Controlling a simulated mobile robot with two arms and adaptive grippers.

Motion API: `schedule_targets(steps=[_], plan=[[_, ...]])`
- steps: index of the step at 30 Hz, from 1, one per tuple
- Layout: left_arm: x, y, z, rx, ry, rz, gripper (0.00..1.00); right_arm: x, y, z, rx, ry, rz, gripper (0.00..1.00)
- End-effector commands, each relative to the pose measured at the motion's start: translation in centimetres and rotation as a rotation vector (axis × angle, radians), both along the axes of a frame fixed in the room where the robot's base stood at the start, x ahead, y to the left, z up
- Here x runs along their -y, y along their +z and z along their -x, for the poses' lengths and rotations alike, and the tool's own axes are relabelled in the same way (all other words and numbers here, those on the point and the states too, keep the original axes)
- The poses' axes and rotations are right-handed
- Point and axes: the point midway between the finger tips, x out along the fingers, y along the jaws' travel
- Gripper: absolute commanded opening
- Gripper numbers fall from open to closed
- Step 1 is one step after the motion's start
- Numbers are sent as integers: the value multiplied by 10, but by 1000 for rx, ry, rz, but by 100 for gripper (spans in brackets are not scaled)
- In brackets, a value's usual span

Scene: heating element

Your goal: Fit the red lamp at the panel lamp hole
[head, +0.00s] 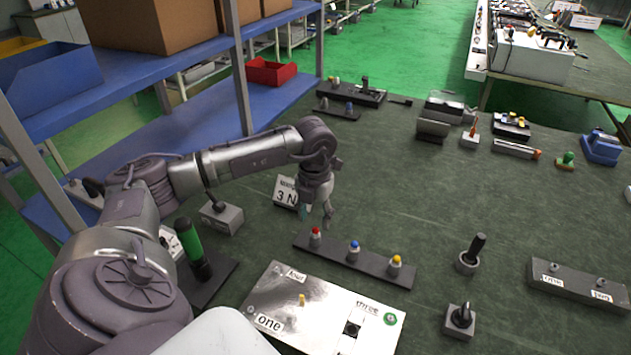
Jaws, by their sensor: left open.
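The red lamp (316,236) stands upright at the left end of a dark strip (336,260), with a blue lamp (354,248) and a yellow lamp (396,262) to its right. My left gripper (317,214) points down just above and behind the red lamp, open and empty. The silver panel (282,325) lies in front of the strip. It carries labels, a small yellow part (302,299), a black square part (352,328) and a green ring (390,319). I cannot tell which spot is the lamp hole. My right gripper is out of view.
A sign block (286,191) stands close left of my gripper. A green-handled tool (190,242) stands at the left. Black-handled parts (470,253) (461,318) stand to the right. The table's middle right is mostly clear; various fixtures line its back. Blue shelving (210,95) borders the left.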

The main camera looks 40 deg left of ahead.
Motion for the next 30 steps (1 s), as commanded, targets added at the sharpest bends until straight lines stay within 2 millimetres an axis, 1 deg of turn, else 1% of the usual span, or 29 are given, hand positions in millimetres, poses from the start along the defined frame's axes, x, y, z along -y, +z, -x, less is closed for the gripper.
schedule_targets(steps=[1,3,7,10,15,16,20,21,23,24,30], plan=[[2,-6,1,-6,-1,0,52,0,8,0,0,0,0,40],[4,-16,0,-5,0,2,52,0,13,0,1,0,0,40],[4,-33,-1,-3,0,1,52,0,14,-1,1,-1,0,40],[3,-38,-1,-1,-1,-1,52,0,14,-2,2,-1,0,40],[3,-38,-1,0,-1,0,52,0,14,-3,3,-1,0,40],[3,-38,-1,0,-1,0,50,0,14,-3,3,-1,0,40],[3,-38,-1,0,-1,0,29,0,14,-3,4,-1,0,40],[3,-38,-1,0,-1,0,22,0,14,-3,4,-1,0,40],[3,-38,-1,0,-1,0,12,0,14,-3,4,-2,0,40],[3,-38,-1,0,-1,0,9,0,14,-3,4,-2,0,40],[3,-38,-1,0,-1,0,9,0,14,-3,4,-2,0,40]])
